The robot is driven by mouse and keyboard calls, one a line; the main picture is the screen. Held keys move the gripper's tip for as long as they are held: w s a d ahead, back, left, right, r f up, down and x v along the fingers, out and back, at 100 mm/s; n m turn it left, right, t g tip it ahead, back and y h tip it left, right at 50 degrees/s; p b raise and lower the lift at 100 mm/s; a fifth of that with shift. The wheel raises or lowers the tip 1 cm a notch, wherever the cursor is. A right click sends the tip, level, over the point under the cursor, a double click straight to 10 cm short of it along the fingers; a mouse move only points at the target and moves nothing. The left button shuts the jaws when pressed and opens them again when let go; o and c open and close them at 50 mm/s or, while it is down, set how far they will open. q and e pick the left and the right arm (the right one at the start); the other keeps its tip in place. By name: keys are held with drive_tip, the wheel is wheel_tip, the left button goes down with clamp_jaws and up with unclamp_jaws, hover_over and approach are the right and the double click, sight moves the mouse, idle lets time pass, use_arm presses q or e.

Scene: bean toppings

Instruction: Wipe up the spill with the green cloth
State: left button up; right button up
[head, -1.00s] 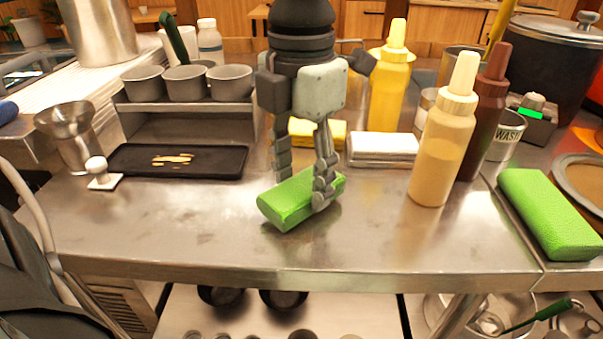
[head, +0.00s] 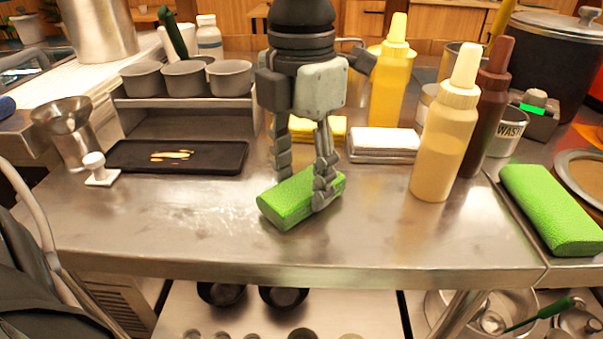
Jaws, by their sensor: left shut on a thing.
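My left gripper (head: 302,190) points down over the middle of the steel counter and is shut on a green cloth (head: 287,203). The cloth is a thick, block-like pad, slightly tilted, and appears to be at the counter surface; exact contact is unclear. A faint whitish smear (head: 185,208), looking like the spill, lies on the counter left of the held cloth. A second green cloth (head: 552,210) lies at the right of the counter. My right gripper is not in view.
A black tray (head: 125,157) with orange streaks and a small white-knobbed tool (head: 98,170) stand behind the smear. A cream bottle (head: 440,150), brown bottle (head: 488,110) and white pad (head: 384,142) stand right of the gripper. The counter's front edge (head: 300,272) is close.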

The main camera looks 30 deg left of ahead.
use_arm(q)
drive_tip(key=shift+f, duration=0.15)
drive_tip(key=shift+w+a+b, duration=0.1)
drive_tip(key=shift+w+a, duration=0.1)
drive_tip(key=shift+a, duration=0.6)
drive_tip(key=shift+w+a+b, duration=0.1)
drive_tip(key=shift+w+a, duration=0.1)
drive_tip(key=shift+a, duration=0.65)
drive_tip(key=shift+w+a+b, duration=0.1)
drive_tip(key=shift+w+a, duration=0.1)
drive_tip(key=shift+a, duration=0.6)
drive_tip(key=shift+s+d+f+b, duration=0.1)
drive_tip(key=shift+s+d+b, duration=0.05)
drive_tip(key=shift+d+b, duration=0.2)
drive_tip(key=shift+s+d+b, duration=0.25)
drive_tip(key=shift+d+b, duration=0.15)
drive_tip(key=shift+d, duration=0.65)
drive_tip(key=shift+s+d+b, duration=0.25)
drive_tip(key=shift+d+b, duration=0.15)
drive_tip(key=shift+d, duration=0.65)
drive_tip(key=shift+w+a, duration=0.2)
drive_tip(key=shift+a, duration=0.65)
drive_tip(key=shift+w+a, duration=0.2)
drive_tip(key=shift+a, duration=0.6)
drive_tip(key=shift+w+a, duration=0.2)
drive_tip(key=shift+a, duration=0.65)
